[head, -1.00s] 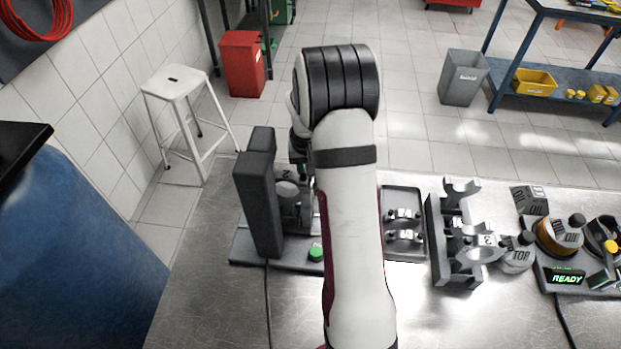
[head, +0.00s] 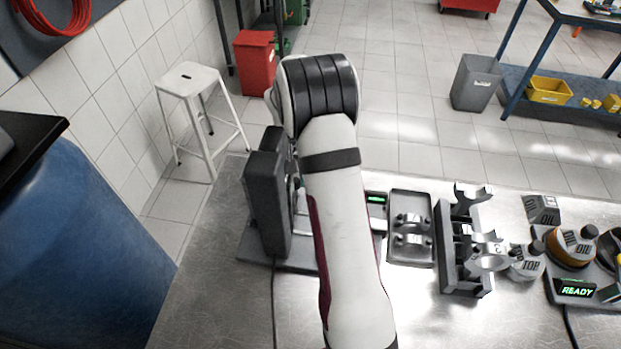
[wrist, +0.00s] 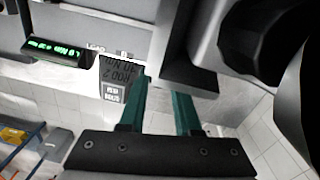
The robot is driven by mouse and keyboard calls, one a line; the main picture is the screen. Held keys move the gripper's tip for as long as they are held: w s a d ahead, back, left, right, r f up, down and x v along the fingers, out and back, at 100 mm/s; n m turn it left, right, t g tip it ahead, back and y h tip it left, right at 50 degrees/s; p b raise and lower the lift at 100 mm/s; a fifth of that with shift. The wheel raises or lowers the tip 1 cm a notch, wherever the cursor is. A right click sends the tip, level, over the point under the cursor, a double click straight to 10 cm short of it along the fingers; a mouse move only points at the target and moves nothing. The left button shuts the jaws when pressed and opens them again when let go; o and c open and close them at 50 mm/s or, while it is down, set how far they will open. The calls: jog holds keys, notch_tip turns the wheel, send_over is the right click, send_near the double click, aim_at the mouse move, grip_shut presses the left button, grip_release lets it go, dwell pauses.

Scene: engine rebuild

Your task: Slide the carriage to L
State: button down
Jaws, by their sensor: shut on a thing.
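The machine with the dark grey upright block (head: 268,195) stands on a grey base (head: 258,250) at the left of the bench. My arm covers most of its right side, so the carriage and its L mark cannot be made out in the head view. My gripper (wrist: 162,95) shows in the wrist view as two teal fingers, shut on a grey part of the machine that I take for the carriage. Just where the fingers touch it is partly hidden. A small green display (head: 376,198) shows right of my arm.
In the wrist view, a lettered plate (wrist: 112,78) and a green display (wrist: 52,48) are left of the fingers.

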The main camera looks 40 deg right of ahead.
jog(key=shift+w+a, duration=0.45)
jog(key=c, duration=0.6)
grip_release()
jog(key=shift+s+d, duration=0.1)
